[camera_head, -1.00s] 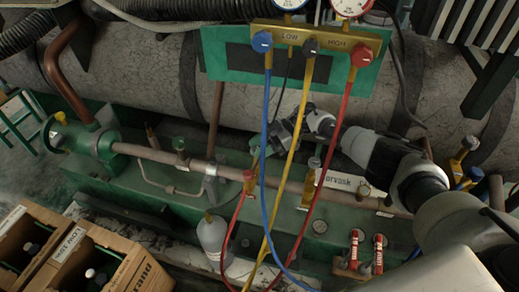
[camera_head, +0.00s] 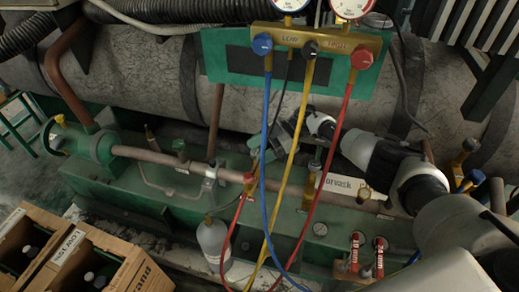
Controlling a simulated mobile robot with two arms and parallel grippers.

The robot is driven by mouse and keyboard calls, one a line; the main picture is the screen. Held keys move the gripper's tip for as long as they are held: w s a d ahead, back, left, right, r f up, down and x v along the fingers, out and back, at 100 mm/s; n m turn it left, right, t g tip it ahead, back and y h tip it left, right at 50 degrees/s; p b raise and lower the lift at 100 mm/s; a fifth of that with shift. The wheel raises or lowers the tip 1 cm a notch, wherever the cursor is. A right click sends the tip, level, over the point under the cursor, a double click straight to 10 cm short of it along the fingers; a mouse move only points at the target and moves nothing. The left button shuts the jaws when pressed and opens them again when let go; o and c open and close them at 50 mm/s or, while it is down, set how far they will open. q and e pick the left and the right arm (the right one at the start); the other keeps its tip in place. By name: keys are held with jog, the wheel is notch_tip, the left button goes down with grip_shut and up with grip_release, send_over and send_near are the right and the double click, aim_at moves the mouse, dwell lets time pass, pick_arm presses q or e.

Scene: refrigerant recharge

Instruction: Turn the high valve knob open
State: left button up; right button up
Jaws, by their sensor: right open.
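The gauge manifold (camera_head: 300,38) is a brass bar on a green backing, marked LOW and HIGH. The high valve knob is the red knob (camera_head: 362,58) at its right end, below the HIGH mark. A blue knob (camera_head: 262,44) sits at the left end and a black knob (camera_head: 310,48) in the middle. My right gripper (camera_head: 280,136) is open, below and left of the red knob and apart from it, partly hidden behind the yellow hose (camera_head: 295,130). Nothing shows between its fingers. My left gripper is not in view.
Blue (camera_head: 266,130), yellow and red (camera_head: 331,150) hoses hang from the manifold across my right gripper's surroundings. A large grey tank (camera_head: 140,75) lies behind. Pipes and a green base are below. A grey bottle (camera_head: 213,242) and cardboard boxes (camera_head: 120,268) stand at lower left.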

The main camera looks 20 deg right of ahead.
jog(key=v, duration=0.5)
jog(key=shift+d, duration=0.1)
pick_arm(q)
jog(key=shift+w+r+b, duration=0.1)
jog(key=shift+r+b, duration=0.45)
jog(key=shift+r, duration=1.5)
pick_arm(e)
send_near(259, 150)
jog(key=shift+d+r, duration=0.2)
jog(key=shift+d, duration=0.25)
